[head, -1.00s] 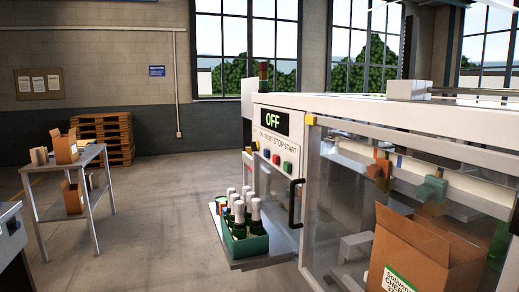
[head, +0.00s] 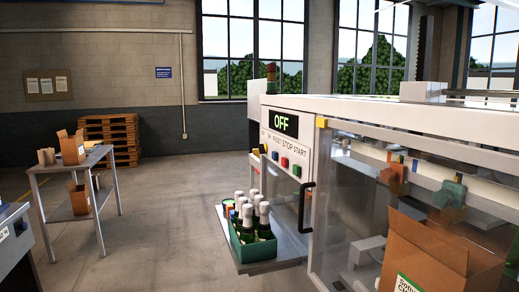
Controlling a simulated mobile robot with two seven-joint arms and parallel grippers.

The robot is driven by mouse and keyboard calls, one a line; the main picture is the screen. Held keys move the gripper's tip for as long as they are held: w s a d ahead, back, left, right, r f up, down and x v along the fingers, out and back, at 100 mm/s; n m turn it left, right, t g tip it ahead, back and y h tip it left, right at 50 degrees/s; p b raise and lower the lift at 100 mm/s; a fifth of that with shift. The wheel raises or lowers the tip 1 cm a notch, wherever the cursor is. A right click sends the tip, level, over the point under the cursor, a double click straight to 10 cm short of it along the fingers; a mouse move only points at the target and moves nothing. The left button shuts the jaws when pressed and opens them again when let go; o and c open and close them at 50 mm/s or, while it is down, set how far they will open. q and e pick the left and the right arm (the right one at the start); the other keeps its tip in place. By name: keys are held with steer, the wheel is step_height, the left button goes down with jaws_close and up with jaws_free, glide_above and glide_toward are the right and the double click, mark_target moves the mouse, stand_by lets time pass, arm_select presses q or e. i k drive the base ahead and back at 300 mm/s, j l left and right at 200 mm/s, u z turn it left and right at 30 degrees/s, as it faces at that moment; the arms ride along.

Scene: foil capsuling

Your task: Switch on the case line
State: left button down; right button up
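The case line machine (head: 385,108) is a white cabinet with clear panels on the right in the head view. Its display (head: 281,123) reads OFF in green letters. Below it is a row of controls labelled RESET, STOP and START. I see a blue button (head: 275,156), a red button (head: 284,162) and a green button (head: 297,170) under START. A small control at the row's left end is too small to make out. Neither of my grippers is in view.
A green crate (head: 254,252) of several bottles sits on a shelf at the machine's front, below the controls. A black door handle (head: 303,203) stands out beside it. A cardboard box (head: 440,255) is at lower right. A grey table (head: 75,162) stands left; open floor lies between.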

mark_target(263, 148)
steer(key=i+j+z, duration=0.1)
steer(key=i+j, duration=0.6)
steer(key=j, duration=0.2)
steer(key=i+j+z, duration=0.15)
steer(key=i+j, duration=0.55)
steer(key=j, duration=0.25)
steer(key=i+j+z, duration=0.15)
steer(key=i+j, duration=0.2)
steer(key=j, duration=0.15)
steer(key=i+j, duration=0.3)
steer(key=j, duration=0.25)
steer(key=i+j+z, duration=0.15)
steer(key=i+j, duration=0.15)
steer(key=j, duration=0.25)
steer(key=i+j, duration=0.25)
steer(key=j, duration=0.3)
steer(key=z, duration=0.05)
